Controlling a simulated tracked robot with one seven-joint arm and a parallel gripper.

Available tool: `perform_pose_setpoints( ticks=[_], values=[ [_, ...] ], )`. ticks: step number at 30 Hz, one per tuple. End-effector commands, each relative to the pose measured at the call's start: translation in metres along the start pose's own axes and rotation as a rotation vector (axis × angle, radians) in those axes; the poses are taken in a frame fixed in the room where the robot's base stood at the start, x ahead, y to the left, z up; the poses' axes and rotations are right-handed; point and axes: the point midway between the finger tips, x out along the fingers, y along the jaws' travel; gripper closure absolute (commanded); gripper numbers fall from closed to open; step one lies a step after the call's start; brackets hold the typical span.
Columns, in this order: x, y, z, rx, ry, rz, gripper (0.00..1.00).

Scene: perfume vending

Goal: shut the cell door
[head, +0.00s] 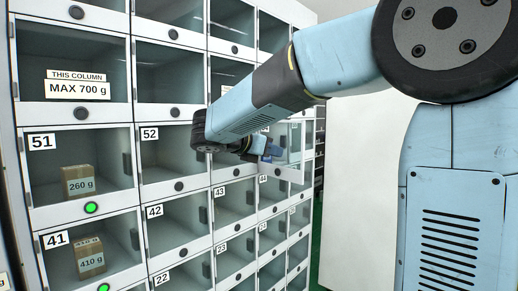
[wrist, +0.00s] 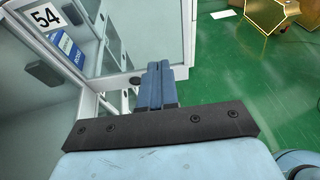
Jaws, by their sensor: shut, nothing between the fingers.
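A clear cell door (head: 297,155) with a pale frame stands out from the locker front, open, in the head view. My gripper (head: 270,151) is at this door in the head view, partly hidden by my wrist. Its blue fingers (wrist: 158,70) are together and empty in the wrist view, close to the door's lower frame edge. I cannot tell whether they touch it.
The locker wall (head: 120,119) has rows of glazed cells. Boxes marked 260 g (head: 78,182) and 410 g (head: 90,258) sit in cells 51 and 41, with green lights below.

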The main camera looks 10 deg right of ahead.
Motion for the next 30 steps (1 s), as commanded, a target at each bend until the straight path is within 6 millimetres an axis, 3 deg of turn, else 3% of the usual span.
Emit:
perform_pose_setpoints(
  ticks=[3,10,30],
  values=[
    [0.018,0.000,0.005,0.000,0.001,-0.002,1.00],
    [0.037,0.000,0.011,0.000,0.000,-0.001,1.00],
    [0.038,0.002,0.012,-0.009,0.001,0.034,1.00]
  ],
)
